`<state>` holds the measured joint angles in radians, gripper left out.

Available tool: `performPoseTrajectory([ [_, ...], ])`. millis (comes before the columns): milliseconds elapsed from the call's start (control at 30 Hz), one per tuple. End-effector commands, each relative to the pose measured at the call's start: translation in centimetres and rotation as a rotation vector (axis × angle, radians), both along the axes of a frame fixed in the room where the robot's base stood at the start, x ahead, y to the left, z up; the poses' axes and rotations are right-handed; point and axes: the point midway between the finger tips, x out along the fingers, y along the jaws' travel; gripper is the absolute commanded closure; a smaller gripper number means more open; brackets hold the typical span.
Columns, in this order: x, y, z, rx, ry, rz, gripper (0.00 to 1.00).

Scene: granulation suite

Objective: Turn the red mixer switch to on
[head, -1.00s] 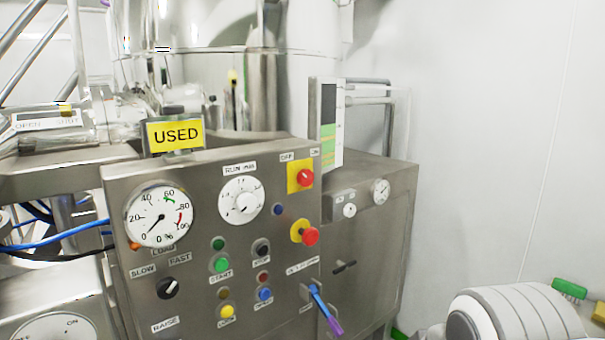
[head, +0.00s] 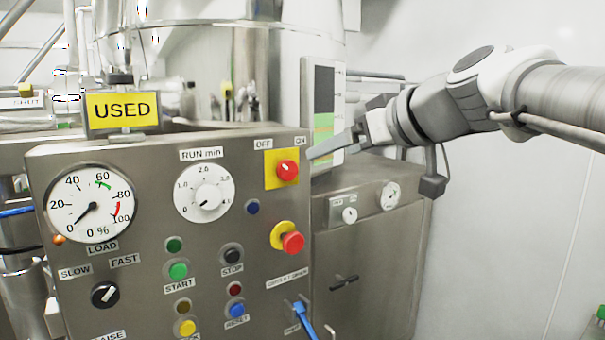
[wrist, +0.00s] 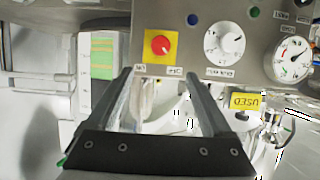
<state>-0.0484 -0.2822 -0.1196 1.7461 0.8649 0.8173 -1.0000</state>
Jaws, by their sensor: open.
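The red mixer switch (head: 288,170) is a round red knob on a yellow square plate, at the top right of the steel control panel, with OFF and ON labels above it. I cannot tell for certain which way the knob points. My gripper (head: 318,151) reaches in from the right, its fingers beside the panel's upper right edge and near the switch, apart from it. In the wrist view, which is upside down, the switch (wrist: 160,45) lies just beyond and between the two spread fingertips of my gripper (wrist: 158,76). Nothing is between the fingers.
A red emergency-type button (head: 292,242) on a yellow collar sits below the switch. A white timer dial (head: 204,193) and a load gauge (head: 90,204) are to the left. A yellow USED sign (head: 122,110) stands on top. A blue-handled key (head: 305,318) protrudes low on the panel.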

Motion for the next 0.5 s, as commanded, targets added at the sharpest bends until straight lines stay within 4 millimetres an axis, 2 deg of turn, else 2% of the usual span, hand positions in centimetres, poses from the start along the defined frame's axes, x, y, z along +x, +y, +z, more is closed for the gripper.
performPoseTrajectory([
  [500,8.5,5.8,-4.3,-0.001,0.006,0.001,0.16],
])
